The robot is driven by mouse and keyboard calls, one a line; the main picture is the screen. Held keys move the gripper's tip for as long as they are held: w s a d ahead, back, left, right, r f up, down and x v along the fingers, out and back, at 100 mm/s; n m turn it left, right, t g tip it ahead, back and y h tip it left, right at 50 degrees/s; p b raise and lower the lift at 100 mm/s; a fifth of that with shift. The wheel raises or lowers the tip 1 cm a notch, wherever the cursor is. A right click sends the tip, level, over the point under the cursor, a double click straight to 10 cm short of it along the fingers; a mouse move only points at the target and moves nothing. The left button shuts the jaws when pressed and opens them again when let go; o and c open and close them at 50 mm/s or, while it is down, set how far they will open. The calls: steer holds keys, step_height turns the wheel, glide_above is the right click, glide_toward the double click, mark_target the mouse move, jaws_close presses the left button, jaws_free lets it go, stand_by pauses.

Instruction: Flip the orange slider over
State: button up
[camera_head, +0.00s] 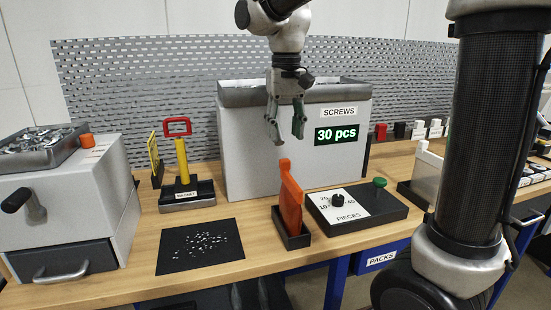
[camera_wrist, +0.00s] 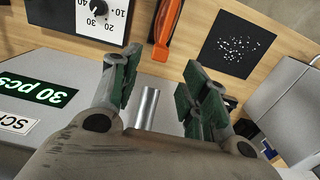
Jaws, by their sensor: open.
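The orange slider (camera_head: 291,196) stands upright, tilted slightly, in a small dark open-topped holder (camera_head: 291,239) on the wooden table. It also shows in the wrist view (camera_wrist: 165,28) beyond my fingertips. My gripper (camera_head: 286,135) is open and empty, above and slightly behind the slider, in front of the screws box. Its green-padded fingers show wide apart in the wrist view (camera_wrist: 158,85). The gripper is not touching the slider.
The grey screws box (camera_head: 250,150) with a "30 pcs" display stands behind. A pieces dial box (camera_head: 375,215) is right of the slider. A black mat (camera_head: 175,262) with small screws lies left. A yellow-handled magnet tool (camera_head: 181,160) and a grey drawer machine (camera_head: 70,205) stand further left.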

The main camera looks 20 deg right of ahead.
mark_target(285, 160)
step_height(285, 160, down, 8)
steer(key=shift+r, duration=0.1)
stand_by(0.4)
jaws_close()
